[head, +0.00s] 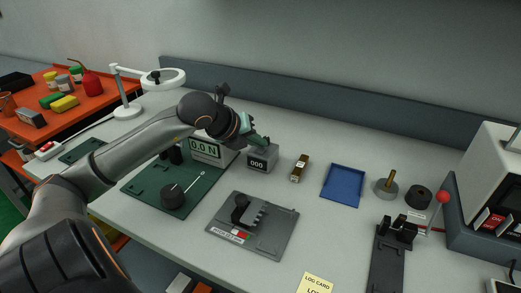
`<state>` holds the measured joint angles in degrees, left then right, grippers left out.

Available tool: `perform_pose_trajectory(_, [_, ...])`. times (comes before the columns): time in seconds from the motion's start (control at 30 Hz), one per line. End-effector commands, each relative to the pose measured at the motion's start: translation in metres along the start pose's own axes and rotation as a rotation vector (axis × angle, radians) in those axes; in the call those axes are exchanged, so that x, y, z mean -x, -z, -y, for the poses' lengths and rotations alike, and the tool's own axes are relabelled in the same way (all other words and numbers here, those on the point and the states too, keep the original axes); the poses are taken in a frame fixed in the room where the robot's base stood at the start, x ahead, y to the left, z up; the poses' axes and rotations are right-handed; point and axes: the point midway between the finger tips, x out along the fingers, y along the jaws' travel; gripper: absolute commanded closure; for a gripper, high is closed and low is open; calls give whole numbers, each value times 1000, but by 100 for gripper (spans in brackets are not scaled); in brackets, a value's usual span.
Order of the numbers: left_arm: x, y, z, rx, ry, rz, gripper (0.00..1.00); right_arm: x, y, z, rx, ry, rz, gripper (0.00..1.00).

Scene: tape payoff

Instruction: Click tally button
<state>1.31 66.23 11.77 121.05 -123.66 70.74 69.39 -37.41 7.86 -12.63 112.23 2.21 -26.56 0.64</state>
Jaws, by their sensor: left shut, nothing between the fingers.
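The tally counter (262,158) is a small grey box in the middle of the bench, with a dark display reading 000. My left gripper (262,141) is at the top of the counter, its fingers shut with nothing between them. The gripper hides most of the counter's top, so the button does not show, and I cannot tell whether the fingertips touch it. My right gripper is not in the head view.
A force gauge (205,149) reading 0.0 N stands left of the counter on a green board (143,187). A grey fixture plate (270,243) lies in front.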

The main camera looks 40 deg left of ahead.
Motion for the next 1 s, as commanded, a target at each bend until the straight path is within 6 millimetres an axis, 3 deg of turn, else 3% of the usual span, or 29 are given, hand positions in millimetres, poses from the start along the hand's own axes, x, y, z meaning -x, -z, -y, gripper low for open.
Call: perform_pose_trajectory(1.0, [-6, 5, -4, 1, -1, -3, 100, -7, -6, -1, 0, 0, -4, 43])
